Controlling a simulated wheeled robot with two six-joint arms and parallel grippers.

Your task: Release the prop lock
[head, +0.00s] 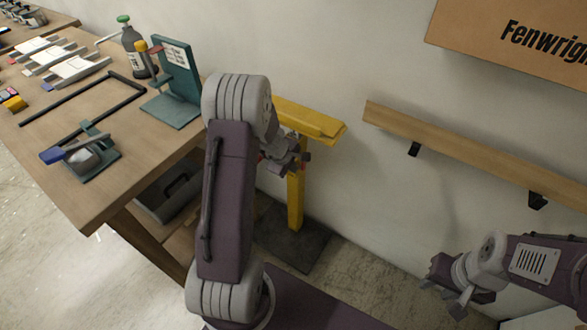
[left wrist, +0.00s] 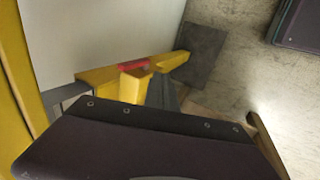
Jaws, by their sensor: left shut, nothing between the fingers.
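A yellow prop stand (head: 296,200) stands by the wall, with a flat yellow top (head: 310,118) and a dark foot plate (head: 290,238). In the left wrist view its yellow post (left wrist: 105,73) runs to the grey foot plate (left wrist: 198,48). A small red part (left wrist: 133,67), perhaps the lock, shows beside a short yellow block (left wrist: 133,85). My left gripper (head: 297,160) is shut and empty beside the post, below the top. I cannot tell whether it touches the red part. My right gripper (head: 446,297) appears open and empty at the lower right, away from the prop.
A wooden workbench (head: 95,195) fills the left, holding a green bracket (head: 178,85), a bottle (head: 135,50) and a lever clamp (head: 82,158). A grey bin (head: 165,190) sits beneath. A wooden rail (head: 470,150) and a sign (head: 515,40) are on the wall.

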